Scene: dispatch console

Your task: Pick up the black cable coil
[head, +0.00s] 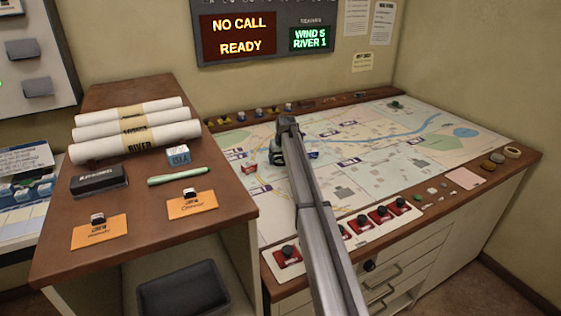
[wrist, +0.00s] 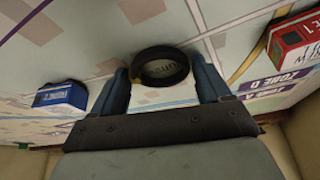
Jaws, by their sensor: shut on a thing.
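The black cable coil (wrist: 183,64) shows in the wrist view as a dark ring between the two blue-grey fingers of my gripper (wrist: 163,75). The fingers are on either side of it, and my gripper is shut on it. Pale map surface shows through the middle of the ring. In the head view my gripper (head: 278,151) is over the left part of the map table. My own arm hides most of that spot there, and I cannot make out the coil clearly. How high the coil is above the map, if at all, I cannot tell.
A blue block (wrist: 60,96) and a red block (wrist: 291,40) flank my gripper on the map. Red-based black knobs (head: 381,214) line the map table's front edge. A brown cabinet (head: 225,190) with white rolls (head: 135,143) stands to the left.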

